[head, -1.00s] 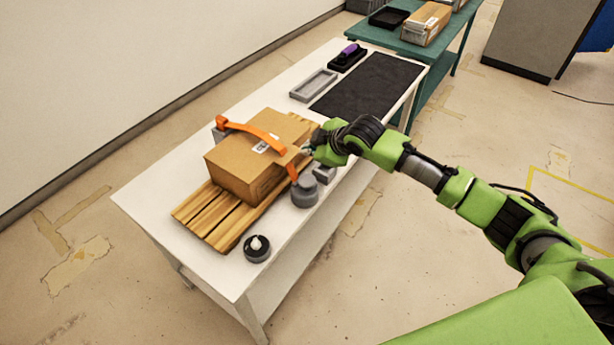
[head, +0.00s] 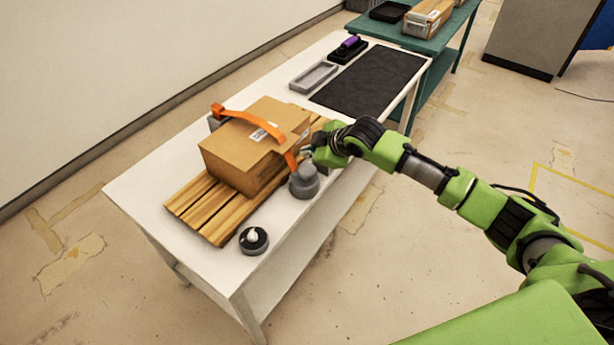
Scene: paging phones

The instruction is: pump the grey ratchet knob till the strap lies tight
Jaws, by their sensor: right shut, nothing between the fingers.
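The grey ratchet knob (head: 304,182) stands on the white table at the right side of the wooden slats. The orange strap (head: 255,122) arches over the cardboard box (head: 240,160), from a grey block behind it down to the ratchet. It bows up above the box top and does not lie flat. My right gripper (head: 306,154) is shut and empty, at the top of the knob beside the strap's lower end. Whether it touches the knob I cannot tell. My left gripper is not in view.
The wooden slats (head: 207,209) carry the box. A black round item with a white tip (head: 254,239) stands at the table's near edge. A grey tray (head: 314,77), a black mat (head: 370,84) and a purple-handled tool (head: 349,44) lie at the far end.

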